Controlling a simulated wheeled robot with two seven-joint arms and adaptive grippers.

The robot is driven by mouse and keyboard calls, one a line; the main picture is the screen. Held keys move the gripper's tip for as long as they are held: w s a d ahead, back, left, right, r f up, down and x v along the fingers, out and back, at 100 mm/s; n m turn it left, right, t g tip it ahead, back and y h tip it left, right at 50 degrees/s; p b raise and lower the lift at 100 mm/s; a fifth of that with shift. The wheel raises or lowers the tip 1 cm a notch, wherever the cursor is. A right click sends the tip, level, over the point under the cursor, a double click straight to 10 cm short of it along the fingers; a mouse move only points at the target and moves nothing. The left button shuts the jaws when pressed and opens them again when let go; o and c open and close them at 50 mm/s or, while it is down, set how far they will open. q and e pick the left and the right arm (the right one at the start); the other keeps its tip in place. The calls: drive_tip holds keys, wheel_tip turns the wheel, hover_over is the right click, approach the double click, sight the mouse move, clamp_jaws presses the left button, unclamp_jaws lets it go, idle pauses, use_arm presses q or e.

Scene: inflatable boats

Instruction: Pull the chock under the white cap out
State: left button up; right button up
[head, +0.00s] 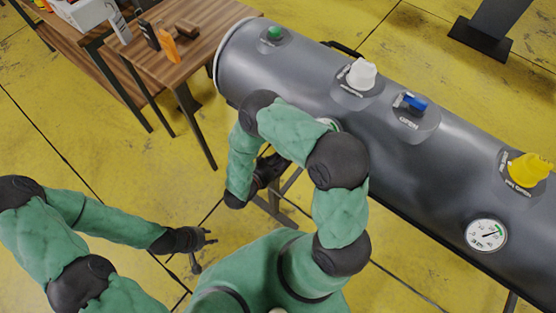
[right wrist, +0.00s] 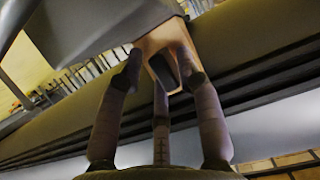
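The white cap (head: 362,75) sits on top of the large grey tube (head: 300,75) in the head view. In the right wrist view a tan block with a dark hollow, which looks like the chock (right wrist: 152,46), is against the underside of a grey surface. My right gripper (right wrist: 158,62) has its fingers on both sides of this block; whether they press on it is unclear. In the head view the right gripper (head: 268,170) is low beside the tube, partly hidden by my arm. The chock is hidden there. My left gripper (head: 205,241) is open and empty, away from the tube.
The tube also carries a green cap (head: 273,34), a blue valve (head: 410,102), a yellow cap (head: 530,170) and a gauge (head: 486,235). A wooden table (head: 185,50) with small items stands at upper left. Yellow floor (head: 130,190) lies open between.

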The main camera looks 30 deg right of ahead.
clamp_jaws()
drive_tip(key=a, duration=0.1)
drive_tip(key=s+a+p, duration=0.1)
drive_tip(key=a, duration=0.1)
drive_tip(key=a+p, duration=0.1)
drive_tip(key=shift+s+a+r, duration=0.1)
drive_tip(key=shift+s+a, duration=0.15)
drive_tip(key=shift+s, duration=0.15)
drive_tip(key=shift+s+a, duration=0.1)
drive_tip(key=shift+a, duration=0.1)
drive_tip(key=shift+c, duration=0.8)
unclamp_jaws()
drive_tip(key=shift+o, duration=0.8)
drive_tip(key=shift+a, duration=0.15)
drive_tip(key=v, duration=0.7)
drive_tip(key=shift+s+a, duration=0.2)
